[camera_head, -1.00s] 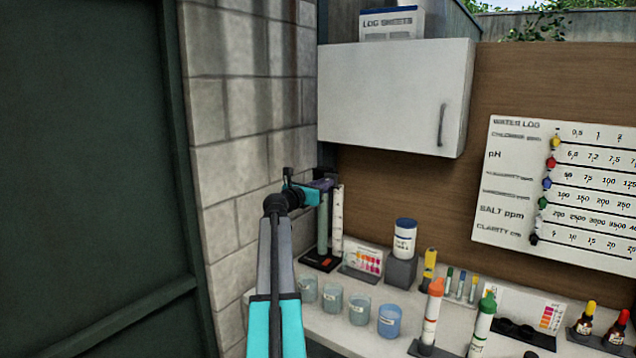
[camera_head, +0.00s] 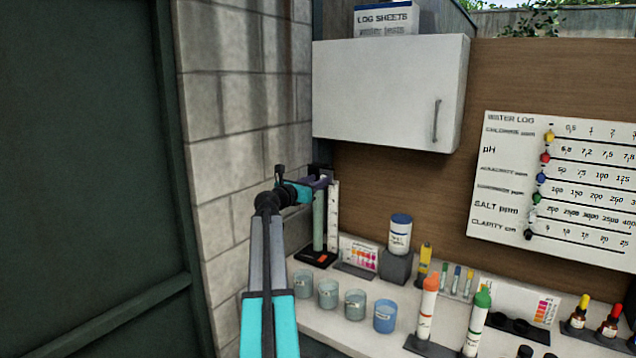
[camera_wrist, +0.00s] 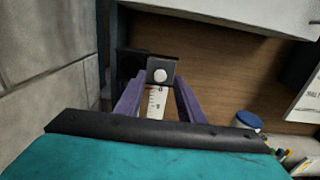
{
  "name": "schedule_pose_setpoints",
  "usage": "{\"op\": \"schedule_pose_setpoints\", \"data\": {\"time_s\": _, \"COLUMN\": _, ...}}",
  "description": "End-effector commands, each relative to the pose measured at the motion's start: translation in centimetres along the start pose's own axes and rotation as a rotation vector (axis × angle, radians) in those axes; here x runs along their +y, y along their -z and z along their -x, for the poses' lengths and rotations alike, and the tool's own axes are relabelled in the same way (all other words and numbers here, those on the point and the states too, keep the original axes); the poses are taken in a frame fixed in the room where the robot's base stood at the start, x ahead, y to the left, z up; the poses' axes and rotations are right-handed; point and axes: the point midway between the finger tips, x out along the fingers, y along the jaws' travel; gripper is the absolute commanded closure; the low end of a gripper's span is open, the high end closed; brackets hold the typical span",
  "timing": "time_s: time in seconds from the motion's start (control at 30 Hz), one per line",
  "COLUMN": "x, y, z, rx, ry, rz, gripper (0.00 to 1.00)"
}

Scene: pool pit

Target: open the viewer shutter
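The viewer is a tall stand in the back corner with a greenish tube (camera_head: 319,222), a white graduated scale (camera_head: 333,215) and a black base (camera_head: 316,257). At its top, a dark square plate with a round white knob (camera_wrist: 160,75) shows in the wrist view; it looks like the shutter. My gripper (camera_head: 320,182) is at the top of the stand. In the wrist view its purple fingers (camera_wrist: 158,88) are spread apart, with the knob and scale seen between them. I cannot tell whether the fingers touch the plate.
A white cabinet (camera_head: 388,92) hangs to the right, above the bench (camera_head: 310,335). A block wall (camera_head: 225,130) is close on the left. Several beakers (camera_head: 355,304), a blue-lidded jar (camera_head: 400,235) and bottles stand on the bench. A water log board (camera_head: 560,185) hangs at right.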

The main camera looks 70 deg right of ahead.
Motion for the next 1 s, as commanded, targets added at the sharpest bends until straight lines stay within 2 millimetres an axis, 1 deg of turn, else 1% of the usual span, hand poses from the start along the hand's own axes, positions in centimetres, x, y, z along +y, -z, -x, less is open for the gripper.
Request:
{"op": "schedule_pose_setpoints", "data": {"time_s": 0.03, "x": 0.0, "y": 0.1, "z": 0.7, "rx": 0.000, "ry": -0.002, "rz": -0.001, "gripper": 0.65}}
{"op": "schedule_pose_setpoints", "data": {"time_s": 0.7, "x": -0.1, "y": 0.2, "z": 10.0, "rx": -0.001, "ry": -0.002, "rz": -0.001, "gripper": 0.65}}
{"op": "schedule_pose_setpoints", "data": {"time_s": 0.8, "x": 0.0, "y": 0.1, "z": 11.1, "rx": -0.001, "ry": -0.003, "rz": -0.001, "gripper": 0.65}}
{"op": "schedule_pose_setpoints", "data": {"time_s": 1.0, "x": 0.0, "y": 0.0, "z": 12.2, "rx": -0.001, "ry": -0.001, "rz": 0.000, "gripper": 0.65}}
